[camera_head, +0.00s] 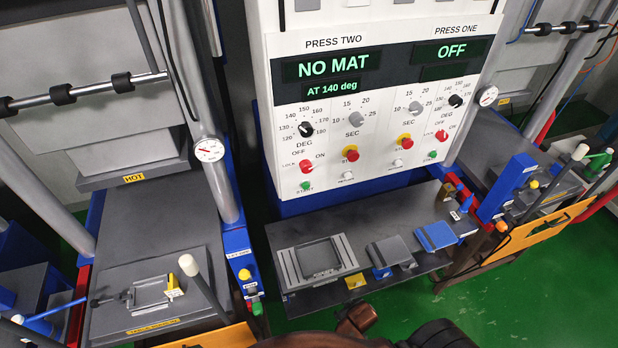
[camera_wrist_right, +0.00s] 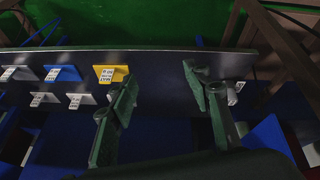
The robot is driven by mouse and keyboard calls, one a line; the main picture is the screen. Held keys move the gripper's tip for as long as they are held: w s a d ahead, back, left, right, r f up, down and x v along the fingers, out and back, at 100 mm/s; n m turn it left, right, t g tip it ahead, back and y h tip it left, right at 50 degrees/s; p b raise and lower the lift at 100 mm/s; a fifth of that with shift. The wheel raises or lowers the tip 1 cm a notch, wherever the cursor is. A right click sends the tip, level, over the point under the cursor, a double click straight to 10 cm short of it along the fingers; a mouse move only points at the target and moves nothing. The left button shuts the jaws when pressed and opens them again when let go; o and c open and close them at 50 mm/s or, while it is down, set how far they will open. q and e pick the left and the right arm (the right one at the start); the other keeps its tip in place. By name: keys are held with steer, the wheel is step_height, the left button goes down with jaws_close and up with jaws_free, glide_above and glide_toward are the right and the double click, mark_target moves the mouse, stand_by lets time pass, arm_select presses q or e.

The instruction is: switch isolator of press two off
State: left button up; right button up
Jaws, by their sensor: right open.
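The isolator of press two is a red rotary knob (camera_head: 306,166) on the left half of the white control panel (camera_head: 290,110), with LOCK, OFF and ON marked around it. Its pointer seems to lean toward ON, but is too small to be sure. The press two display (camera_head: 332,67) is lit and reads NO MAT. In the right wrist view my right gripper (camera_wrist_right: 160,82) is open and empty, its two fingers spread above a dark shelf (camera_wrist_right: 160,62). The isolator does not show in that view. My left gripper is not visible in either view.
Press one's isolator (camera_head: 442,136) is a similar red knob on the panel's right half; its display (camera_head: 452,51) reads OFF. Red and yellow stop buttons (camera_head: 350,154) and green start buttons (camera_head: 305,186) sit close by. A grey shelf (camera_head: 300,238) with metal fixtures juts out below.

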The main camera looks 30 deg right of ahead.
steer(key=w+d+r+t+p, duration=0.1)
steer(key=w+r+p, duration=0.1)
steer(key=r, duration=0.6)
steer(key=w+d+r+p, duration=0.1)
steer(key=r+p, duration=0.1)
steer(key=r, duration=0.7)
steer(key=t+h+p, duration=0.3)
steer(key=t, duration=0.9)
glide_toward(307, 170)
steer(key=w+d, duration=0.1)
steer(key=w, duration=0.1)
steer(key=p+x, duration=0.1)
steer(key=x, duration=0.5)
steer(key=shift+w+r, duration=0.1)
steer(key=shift+w, duration=0.15)
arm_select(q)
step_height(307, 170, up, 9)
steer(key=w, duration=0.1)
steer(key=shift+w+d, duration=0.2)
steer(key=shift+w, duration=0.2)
arm_select(e)
steer(key=shift+w, duration=0.5)
steer(key=shift+c, duration=0.7)
steer(key=c, duration=1)
steer(key=shift+n, duration=0.3)
